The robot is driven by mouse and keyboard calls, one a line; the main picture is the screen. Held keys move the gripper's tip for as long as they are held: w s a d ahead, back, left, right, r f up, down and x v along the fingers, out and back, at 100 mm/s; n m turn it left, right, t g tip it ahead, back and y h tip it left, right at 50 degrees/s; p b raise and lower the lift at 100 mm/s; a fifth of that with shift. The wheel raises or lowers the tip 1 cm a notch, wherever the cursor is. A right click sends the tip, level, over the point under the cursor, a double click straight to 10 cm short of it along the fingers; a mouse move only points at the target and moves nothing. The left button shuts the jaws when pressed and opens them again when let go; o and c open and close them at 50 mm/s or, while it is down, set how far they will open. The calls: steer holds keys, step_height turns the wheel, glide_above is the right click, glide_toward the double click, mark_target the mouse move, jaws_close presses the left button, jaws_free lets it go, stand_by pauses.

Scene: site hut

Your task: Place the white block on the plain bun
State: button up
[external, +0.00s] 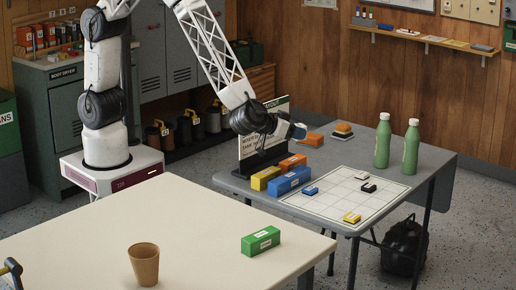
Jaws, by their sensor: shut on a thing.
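My gripper (298,131) hangs over the back left of the grey folding table (436,158), in front of a dark-based sign. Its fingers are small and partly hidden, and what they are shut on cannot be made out. A small pale piece (361,176) lies on the white grid mat (335,200); I cannot tell whether it is the white block. An orange-brown piece (314,139) lies just right of the gripper. A layered orange-brown piece (343,129) with a pale band is farther right. Which of these is the plain bun is unclear.
Yellow (265,178), blue (290,181) and orange (292,162) boxes stand below the gripper. Small blue (310,191), black (369,188) and yellow (352,218) pieces are on the mat. Two green bottles (382,143) (411,149) stand right. The cream table (200,215) is nearer.

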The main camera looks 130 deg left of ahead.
steer(key=s+a+n+g+y, duration=0.15)
steer(key=a+n+g, duration=0.35)
steer(key=a, duration=1.8)
steer(key=n+g+h, duration=0.1)
steer(key=n+g, duration=0.3)
steer(key=g, duration=0.1)
glide_above(343, 124)
steer(key=shift+w+d+r, duration=0.1)
steer(key=shift+d+r, duration=0.05)
steer(key=shift+r, duration=0.05)
steer(key=shift+f, duration=3.1)
steer(key=shift+f, duration=0.1)
steer(key=shift+f, duration=1.8)
steer(key=shift+f, duration=0.1)
steer(key=o, duration=1)
steer(key=shift+c, duration=0.2)
